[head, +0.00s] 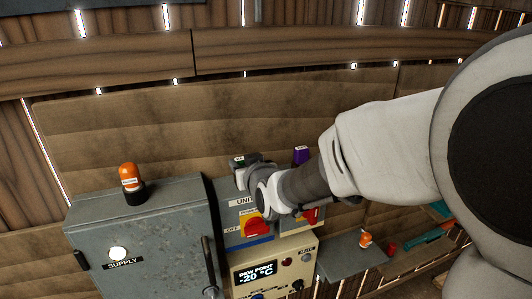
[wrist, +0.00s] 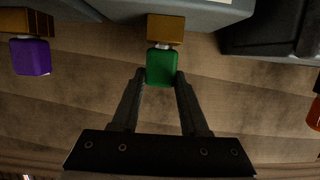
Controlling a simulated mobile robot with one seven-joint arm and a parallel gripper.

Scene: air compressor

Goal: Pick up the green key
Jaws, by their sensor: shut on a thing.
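The green key (wrist: 161,67) shows in the wrist view, with its green head between the two fingertips of my gripper (wrist: 161,78). My gripper is shut on the green head, one finger at each side. The key's far end meets a brass-coloured block (wrist: 166,29) on the grey cabinet. In the head view my gripper (head: 246,172) is above the top of the unit panel, and my arm and wrist hide the green head there.
A purple key (wrist: 31,57) sits in another brass block to the left in the wrist view; the purple key also shows in the head view (head: 301,155). A grey supply cabinet (head: 150,240) with an orange beacon (head: 129,176) stands at left. A red switch (head: 257,228) is below my gripper.

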